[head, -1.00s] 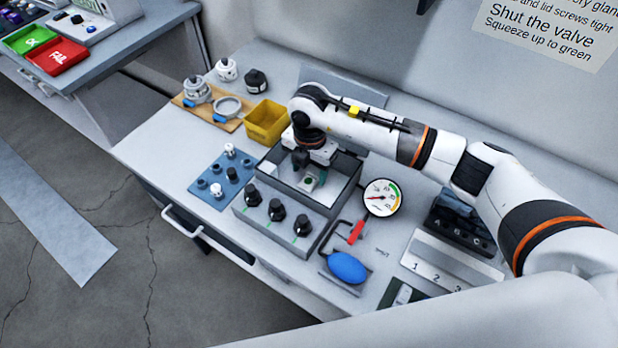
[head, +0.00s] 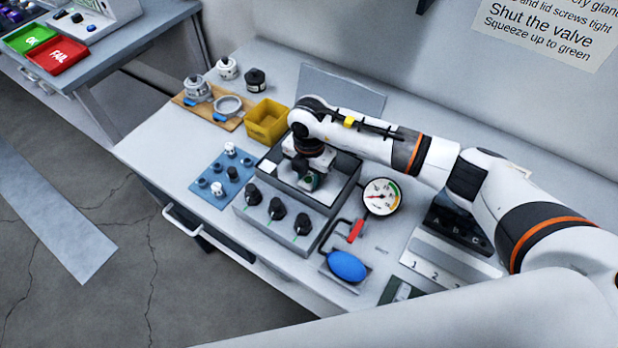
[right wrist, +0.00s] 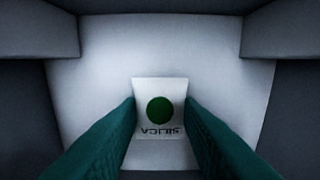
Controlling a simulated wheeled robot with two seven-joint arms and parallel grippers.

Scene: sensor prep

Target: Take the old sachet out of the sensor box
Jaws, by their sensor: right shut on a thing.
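The sensor box (head: 338,205) is a grey open-topped box on the bench, with several black knobs along its front. My right gripper (head: 307,182) reaches down into it from above. The old sachet (right wrist: 160,88) is a white packet with a green dot and the word SILICA, seen upside down in the right wrist view. The green fingers of my right gripper (right wrist: 160,125) are shut on the sachet, one on each side. The white floor of the box (right wrist: 90,60) shows around it. In the head view the sachet is mostly hidden by the gripper. My left gripper is not in view.
A yellow bin (head: 267,121) stands just behind the box at left. A blue mat (head: 208,190) with small fittings lies left of it. A pressure gauge (head: 381,197) and a blue squeeze bulb (head: 347,267) are close on the right. The bench's left corner is bare.

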